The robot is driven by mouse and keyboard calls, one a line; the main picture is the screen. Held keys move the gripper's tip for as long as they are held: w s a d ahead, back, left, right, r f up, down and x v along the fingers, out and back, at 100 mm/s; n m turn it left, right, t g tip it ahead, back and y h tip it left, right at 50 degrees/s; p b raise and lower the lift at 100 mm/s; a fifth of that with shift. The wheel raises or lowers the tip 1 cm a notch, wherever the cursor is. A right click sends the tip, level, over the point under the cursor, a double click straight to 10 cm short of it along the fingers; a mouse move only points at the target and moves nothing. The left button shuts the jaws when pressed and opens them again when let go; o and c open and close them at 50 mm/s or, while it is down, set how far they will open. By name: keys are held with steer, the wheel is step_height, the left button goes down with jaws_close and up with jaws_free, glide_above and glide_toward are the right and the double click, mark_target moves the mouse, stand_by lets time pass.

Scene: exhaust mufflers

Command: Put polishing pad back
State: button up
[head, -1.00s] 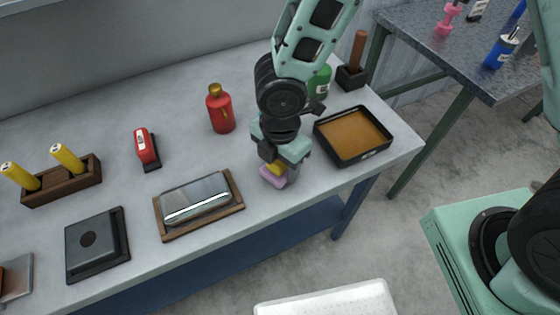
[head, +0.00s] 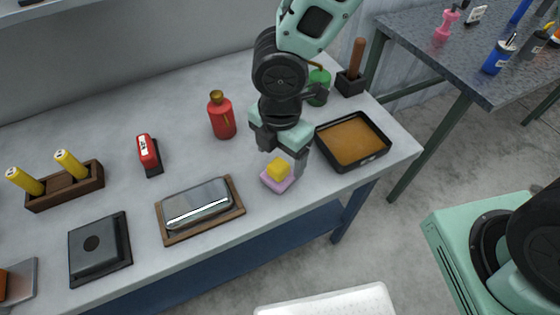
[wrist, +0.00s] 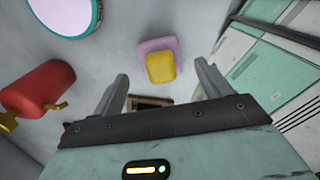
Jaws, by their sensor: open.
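The polishing pad appears to be the pale purple block with a yellow block on top (head: 279,174). It lies on the grey bench near the front edge, and it also shows in the wrist view (wrist: 158,62). My gripper (head: 283,157) is open and empty, just behind and above the pad in the head view. In the wrist view its two fingers (wrist: 162,88) are spread wide. The pad lies beyond the fingertips, apart from them.
A black tray with an orange-brown inside (head: 353,140) is right of the pad. A shiny metal muffler on a wooden base (head: 198,204) is left. Bare bench surrounds the pad.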

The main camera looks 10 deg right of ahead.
mark_target(281, 164)
step_height(281, 164, up, 6)
steer(key=shift+p, duration=0.45)
steer(key=s+d+r+m, duration=0.4)
steer(key=s+m, duration=0.1)
steer(key=m, duration=0.4)
steer(key=s+d+r+m, duration=0.3)
steer(key=s+m, duration=0.3)
steer(key=m, duration=0.3)
steer(key=shift+s+d+r+y, duration=0.3)
steer(key=shift+d+r, duration=0.05)
steer(key=shift+r, duration=0.55)
